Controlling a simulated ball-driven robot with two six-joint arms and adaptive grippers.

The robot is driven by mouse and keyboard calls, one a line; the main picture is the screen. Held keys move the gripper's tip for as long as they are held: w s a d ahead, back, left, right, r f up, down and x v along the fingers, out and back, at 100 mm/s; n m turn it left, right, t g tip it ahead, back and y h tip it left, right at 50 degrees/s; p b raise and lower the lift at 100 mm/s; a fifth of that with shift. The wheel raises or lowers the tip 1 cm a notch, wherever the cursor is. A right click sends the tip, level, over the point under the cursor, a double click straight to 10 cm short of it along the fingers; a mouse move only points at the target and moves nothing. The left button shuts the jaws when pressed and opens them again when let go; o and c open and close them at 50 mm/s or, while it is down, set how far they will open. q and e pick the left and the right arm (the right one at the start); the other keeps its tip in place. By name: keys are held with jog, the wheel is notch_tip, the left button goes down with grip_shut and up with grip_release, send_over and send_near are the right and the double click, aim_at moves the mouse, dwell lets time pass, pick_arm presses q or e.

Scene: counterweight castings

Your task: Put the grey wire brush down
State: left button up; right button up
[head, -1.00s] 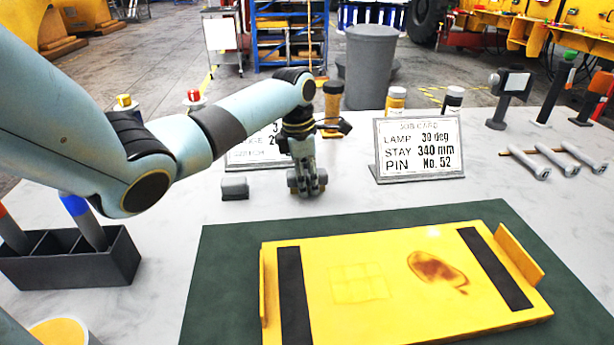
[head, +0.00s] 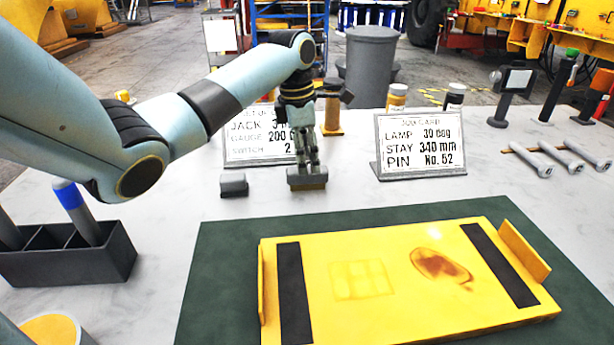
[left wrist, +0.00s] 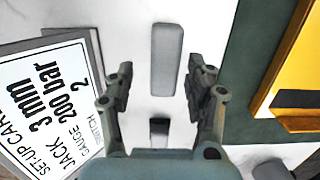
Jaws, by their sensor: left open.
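The grey wire brush (head: 307,183) lies on the pale bench behind the green mat, with a tan strip along its lower edge. In the left wrist view its grey rounded top (left wrist: 166,60) shows just beyond the fingertips. My left gripper (head: 305,168) is right above the brush, pointing down. In the left wrist view the two fingers (left wrist: 163,85) are apart, with clear bench on both sides of the brush, and hold nothing. The fingers hide part of the brush in the head view. My right gripper is not in view.
A small dark grey block (head: 233,185) sits left of the brush. Two cards, the set-up card (head: 252,140) and the job card (head: 421,142), stand behind. A yellow board (head: 400,305) lies on the green mat (head: 222,260) in front. A dark divided bin (head: 75,265) stands at left.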

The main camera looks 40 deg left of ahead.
pick_arm(q)
jog(key=r, duration=0.6)
jog(key=shift+s+a+r+p, duration=0.15)
jog(key=shift+s+a+p, duration=0.05)
jog(key=shift+p, duration=0.1)
